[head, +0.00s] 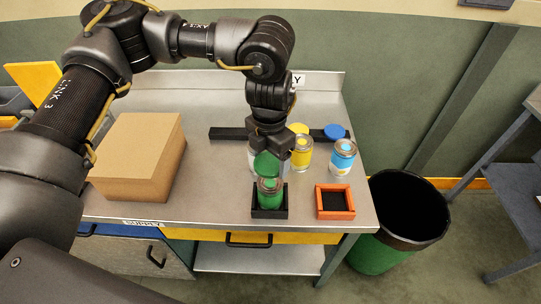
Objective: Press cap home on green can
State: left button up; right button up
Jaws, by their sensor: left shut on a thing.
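The green can (269,192) stands upright in a black square holder (283,213) near the front edge of the metal table. My left gripper (268,151) points down above and just behind the can and is shut on the green cap (266,163). The cap shows as a green disc at the top rear of the can. From this view I cannot tell whether it touches the rim or is a little apart from it. My right gripper is not in view.
A yellow can (301,153) and a blue can (342,158) stand right of the gripper. A yellow cap (298,128) and a blue cap (334,131) are at the dark bar (227,134). An orange holder (334,201) is empty. A cardboard box (138,157) stands left.

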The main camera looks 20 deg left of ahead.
aim_at(270, 183)
pick_arm(q)
jog(key=shift+f, duration=0.1)
notch_tip(270, 183, down, 5)
jog(key=b, duration=0.4)
jog(key=shift+f, duration=0.2)
jog(key=shift+f+b, duration=0.6)
jog(key=shift+f, duration=0.05)
dwell(1.1)
jog(key=shift+f+b, duration=0.45)
jog(key=shift+f, duration=0.15)
dwell(0.5)
dwell(0.4)
jog(key=o, duration=1)
jog(key=shift+o, duration=0.2)
